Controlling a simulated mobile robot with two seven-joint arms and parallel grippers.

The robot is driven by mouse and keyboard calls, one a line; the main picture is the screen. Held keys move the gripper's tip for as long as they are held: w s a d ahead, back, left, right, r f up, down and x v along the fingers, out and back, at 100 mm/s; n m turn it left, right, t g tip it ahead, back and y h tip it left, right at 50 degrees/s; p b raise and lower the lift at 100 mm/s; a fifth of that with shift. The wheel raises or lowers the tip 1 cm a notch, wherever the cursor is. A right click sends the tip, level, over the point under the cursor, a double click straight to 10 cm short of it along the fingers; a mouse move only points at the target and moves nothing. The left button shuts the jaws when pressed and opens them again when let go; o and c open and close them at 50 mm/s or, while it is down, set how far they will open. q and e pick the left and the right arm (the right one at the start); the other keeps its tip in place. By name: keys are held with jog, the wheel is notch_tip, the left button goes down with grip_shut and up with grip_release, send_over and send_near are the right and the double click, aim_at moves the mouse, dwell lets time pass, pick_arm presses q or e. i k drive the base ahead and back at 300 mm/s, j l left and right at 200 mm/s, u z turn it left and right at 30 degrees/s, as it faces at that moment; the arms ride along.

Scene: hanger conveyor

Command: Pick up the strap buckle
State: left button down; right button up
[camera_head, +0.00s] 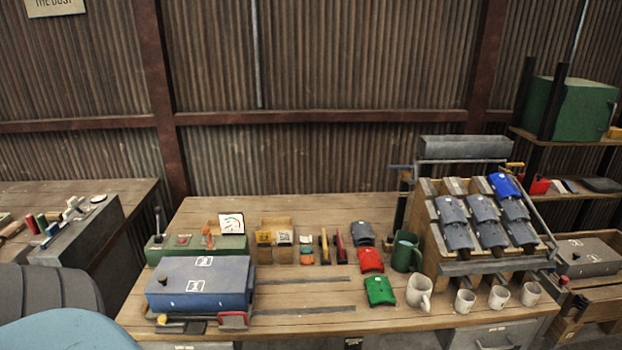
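No part is clearly marked as the strap buckle, and I cannot tell which one it is. Curved buckle-like pieces lie on the wooden table: a green piece (380,291) near the front, a red piece (370,260) behind it, and a dark grey piece (363,234) behind that. Similar grey pieces (457,236) sit in rows on a slanted rack (432,212) at the right, with a blue piece (503,185) at its top right. Neither of my grippers is in view.
A blue box (200,284) and a green control box (198,247) fill the table's left. The table's back middle (300,207) is clear.

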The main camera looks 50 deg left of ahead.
aim_at(206, 231)
jog(key=u, duration=2.15)
jog(key=i+j+z, duration=0.15)
jog(key=z, duration=0.3)
jog(key=j+z, duration=0.45)
jog(key=i+j+z, duration=0.15)
jog(key=j, duration=0.35)
jog(key=j+z, duration=0.15)
jog(key=j, duration=0.3)
